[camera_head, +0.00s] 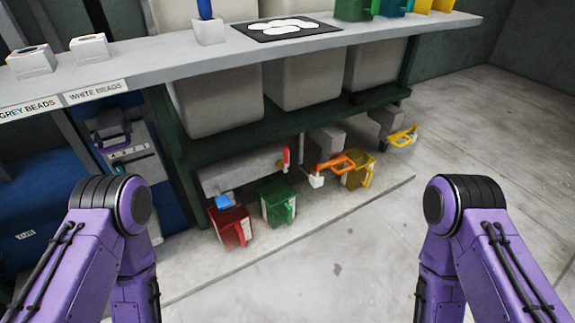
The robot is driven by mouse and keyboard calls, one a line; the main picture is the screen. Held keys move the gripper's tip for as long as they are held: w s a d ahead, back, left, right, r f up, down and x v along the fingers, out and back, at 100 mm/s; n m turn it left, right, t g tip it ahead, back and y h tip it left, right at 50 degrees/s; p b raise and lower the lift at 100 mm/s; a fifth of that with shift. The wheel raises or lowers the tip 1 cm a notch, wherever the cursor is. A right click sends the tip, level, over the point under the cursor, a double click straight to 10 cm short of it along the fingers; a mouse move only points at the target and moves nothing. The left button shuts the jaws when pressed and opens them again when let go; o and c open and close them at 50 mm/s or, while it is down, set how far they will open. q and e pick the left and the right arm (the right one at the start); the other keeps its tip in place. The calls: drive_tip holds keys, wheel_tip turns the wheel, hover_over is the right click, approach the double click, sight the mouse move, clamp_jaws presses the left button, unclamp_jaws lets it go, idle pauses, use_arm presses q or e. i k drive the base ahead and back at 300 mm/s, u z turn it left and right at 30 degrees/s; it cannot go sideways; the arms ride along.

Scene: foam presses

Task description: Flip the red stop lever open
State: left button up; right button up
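A small red lever (286,155) stands upright at the right end of a long grey block (240,170) under the bench. It is small in view, so I cannot tell whether it is open or closed. An orange handle (337,163) is just right of it, with a yellow handle (403,137) farther right. My arms come in at the lower left and lower right and run down out of the picture. Neither gripper shows. Both arms are well short of the lever.
A red container (231,227), a green container (277,203) and a yellow container (358,171) stand below the block. A dark green frame (290,124) holds grey bins above the lever. The bench top (180,52) overhangs. The floor (340,250) in front is clear.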

sight(285, 149)
drive_tip(key=z, duration=0.2)
drive_tip(key=k, duration=0.45)
drive_tip(key=z, duration=0.55)
drive_tip(key=k, duration=0.9)
drive_tip(key=u, duration=0.15)
drive_tip(key=i, duration=0.45)
drive_tip(key=u, duration=0.75)
drive_tip(key=i, duration=0.8)
drive_tip(key=z, duration=0.85)
drive_tip(key=i, duration=0.45)
drive_tip(key=z, duration=0.55)
